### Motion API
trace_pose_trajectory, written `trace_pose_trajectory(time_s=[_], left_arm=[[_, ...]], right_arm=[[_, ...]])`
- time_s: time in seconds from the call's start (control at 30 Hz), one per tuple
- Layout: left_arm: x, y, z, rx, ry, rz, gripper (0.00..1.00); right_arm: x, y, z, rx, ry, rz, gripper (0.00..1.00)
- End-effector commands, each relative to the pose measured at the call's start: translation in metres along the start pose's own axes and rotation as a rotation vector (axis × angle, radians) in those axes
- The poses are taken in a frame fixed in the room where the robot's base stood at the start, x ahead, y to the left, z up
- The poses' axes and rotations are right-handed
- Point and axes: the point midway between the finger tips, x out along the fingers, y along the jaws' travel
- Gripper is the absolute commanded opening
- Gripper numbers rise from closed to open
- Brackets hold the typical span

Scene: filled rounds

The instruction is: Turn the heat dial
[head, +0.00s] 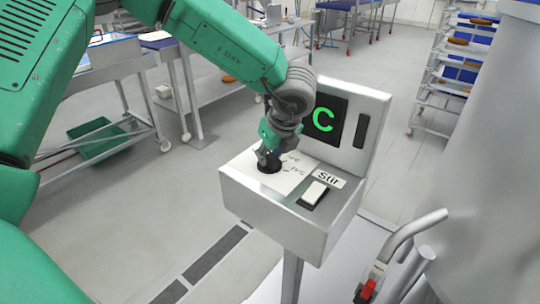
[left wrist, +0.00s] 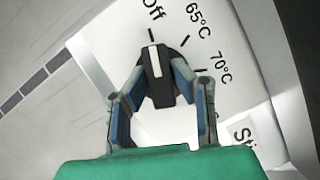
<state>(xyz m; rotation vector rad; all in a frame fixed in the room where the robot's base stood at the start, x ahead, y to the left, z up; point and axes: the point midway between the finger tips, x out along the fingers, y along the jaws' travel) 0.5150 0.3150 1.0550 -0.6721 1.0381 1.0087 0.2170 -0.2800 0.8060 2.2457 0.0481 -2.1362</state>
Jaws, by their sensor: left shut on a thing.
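The heat dial (left wrist: 157,88) is a black knob with a white pointer line on the control box's sloped top. In the left wrist view its pointer lines up with the "Off" mark; "65°C" and "70°C" lie to the right. My left gripper (left wrist: 160,76) is shut on the dial, one finger on each side. In the head view my left gripper (head: 268,153) comes down on the dial from above and hides most of it. The control box (head: 270,216) has an upright screen (head: 325,120) showing a green "C". My right gripper is not in view.
A white switch (head: 314,194) labelled "Stir" sits to the right of the dial on the same panel. A metal handle with a red part (head: 370,288) stands at lower right. Tables, a green bin (head: 98,138) and a tray rack (head: 455,75) stand farther back.

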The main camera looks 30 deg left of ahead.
Motion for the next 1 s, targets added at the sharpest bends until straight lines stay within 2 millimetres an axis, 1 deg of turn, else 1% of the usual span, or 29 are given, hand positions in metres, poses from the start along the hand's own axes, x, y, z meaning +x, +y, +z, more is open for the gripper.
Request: trace_pose_trajectory(time_s=[0.03,0.3,0.77,0.8,0.83,1.0], left_arm=[[0.0031,0.0024,-0.0045,-0.014,0.009,0.016,0.0],[0.0028,0.0017,-0.005,-0.076,0.009,0.042,0.0],[0.0022,0.0009,-0.0056,-0.086,0.011,0.044,0.0],[0.0022,0.0008,-0.0056,-0.086,0.011,0.044,0.34],[0.0021,0.0008,-0.0054,-0.086,0.01,0.044,0.4],[0.0014,0.0002,-0.0038,-0.087,0.007,0.041,0.4]], right_arm=[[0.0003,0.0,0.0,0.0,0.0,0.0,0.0],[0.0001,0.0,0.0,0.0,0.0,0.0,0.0],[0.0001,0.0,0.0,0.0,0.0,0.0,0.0],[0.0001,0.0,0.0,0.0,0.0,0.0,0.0],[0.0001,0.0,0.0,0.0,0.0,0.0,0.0],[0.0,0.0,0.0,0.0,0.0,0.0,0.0]])
